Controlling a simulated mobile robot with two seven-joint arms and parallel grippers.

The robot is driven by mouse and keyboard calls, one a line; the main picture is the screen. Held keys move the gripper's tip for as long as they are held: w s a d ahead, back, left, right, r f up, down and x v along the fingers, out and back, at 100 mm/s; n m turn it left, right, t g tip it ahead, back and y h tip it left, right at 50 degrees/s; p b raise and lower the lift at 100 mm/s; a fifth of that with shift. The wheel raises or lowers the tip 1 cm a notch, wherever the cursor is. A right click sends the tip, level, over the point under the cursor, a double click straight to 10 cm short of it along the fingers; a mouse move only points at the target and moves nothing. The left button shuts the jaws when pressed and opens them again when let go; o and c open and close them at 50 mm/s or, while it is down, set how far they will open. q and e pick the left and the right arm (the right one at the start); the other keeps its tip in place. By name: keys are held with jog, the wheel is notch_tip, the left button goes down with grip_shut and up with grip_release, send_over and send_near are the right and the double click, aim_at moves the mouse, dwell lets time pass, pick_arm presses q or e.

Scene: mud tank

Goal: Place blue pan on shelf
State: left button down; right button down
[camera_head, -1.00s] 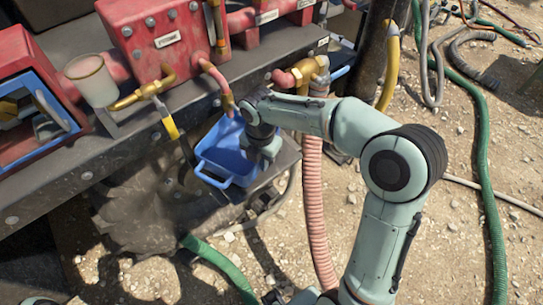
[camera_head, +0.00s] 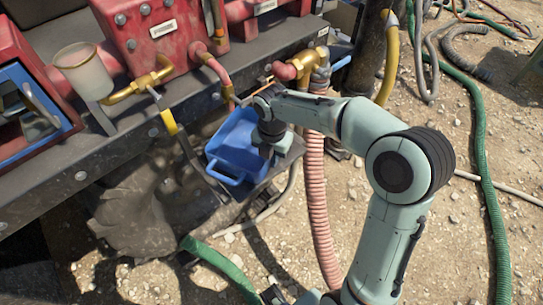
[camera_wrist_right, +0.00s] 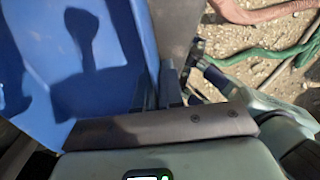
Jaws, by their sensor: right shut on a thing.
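The blue pan (camera_head: 236,150) is a deep blue tub with a loop handle at its near left end. It is over a small dark shelf (camera_head: 284,160) below the red machine; I cannot tell whether it touches the shelf. My right gripper (camera_head: 268,143) is shut on the pan's right wall. In the right wrist view the pan (camera_wrist_right: 60,60) fills the left side, and the gripper fingers (camera_wrist_right: 160,90) are at its edge. My left gripper is not in view.
The red machine with brass pipes (camera_head: 150,30) and a dark ledge (camera_head: 60,165) stand behind and left. A pink hose (camera_head: 318,200) hangs close to the right of the shelf. A green hose (camera_head: 215,262) lies on gravel in front.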

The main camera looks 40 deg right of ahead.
jog(key=c, duration=1.3)
grip_release()
jog(key=shift+f, duration=0.1)
jog(key=shift+o, duration=0.2)
